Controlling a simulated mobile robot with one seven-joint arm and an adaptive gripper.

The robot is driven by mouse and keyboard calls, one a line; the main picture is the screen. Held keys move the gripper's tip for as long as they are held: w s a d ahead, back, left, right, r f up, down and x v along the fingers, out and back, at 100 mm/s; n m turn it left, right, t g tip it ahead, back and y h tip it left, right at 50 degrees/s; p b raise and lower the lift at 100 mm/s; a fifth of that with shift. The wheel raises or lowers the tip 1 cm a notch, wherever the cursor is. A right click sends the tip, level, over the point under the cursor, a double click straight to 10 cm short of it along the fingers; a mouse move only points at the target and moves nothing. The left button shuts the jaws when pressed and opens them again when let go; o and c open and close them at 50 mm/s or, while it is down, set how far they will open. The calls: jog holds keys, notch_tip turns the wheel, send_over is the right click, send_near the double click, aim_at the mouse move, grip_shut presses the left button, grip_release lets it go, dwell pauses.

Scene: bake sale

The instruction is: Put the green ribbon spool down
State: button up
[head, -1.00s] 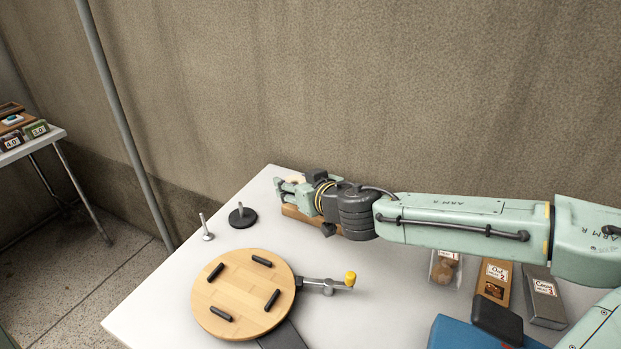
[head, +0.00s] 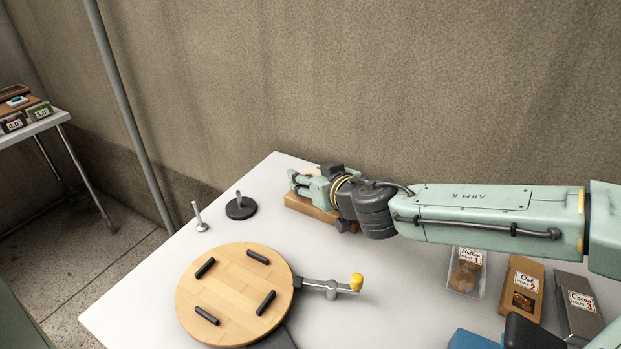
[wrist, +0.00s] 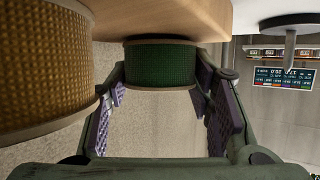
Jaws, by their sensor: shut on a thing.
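The green ribbon spool (wrist: 162,65) is between the fingers of my gripper (wrist: 163,105) in the wrist view, and the fingers are shut on it. Its flat end is close against a pale wooden surface (wrist: 190,22); I cannot tell whether they touch. A gold ribbon spool (wrist: 42,68) is close by on the left of the wrist view. In the head view my gripper (head: 297,183) is over the far edge of the white table, at a wooden block (head: 310,207). The green spool cannot be made out there.
A round wooden board (head: 235,292) with black pegs and a yellow-knobbed crank (head: 356,282) is nearer. A black disc stand (head: 241,209) and a small metal post (head: 199,218) are left of my gripper. Labelled packets (head: 525,285) lie at right. Bare white table (head: 370,260) lies between.

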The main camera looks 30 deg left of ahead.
jog(key=shift+f, duration=0.1)
jog(key=o, duration=1.1)
jog(key=shift+r, duration=0.2)
jog(key=shift+v, duration=5.95)
jog(key=shift+f, duration=0.15)
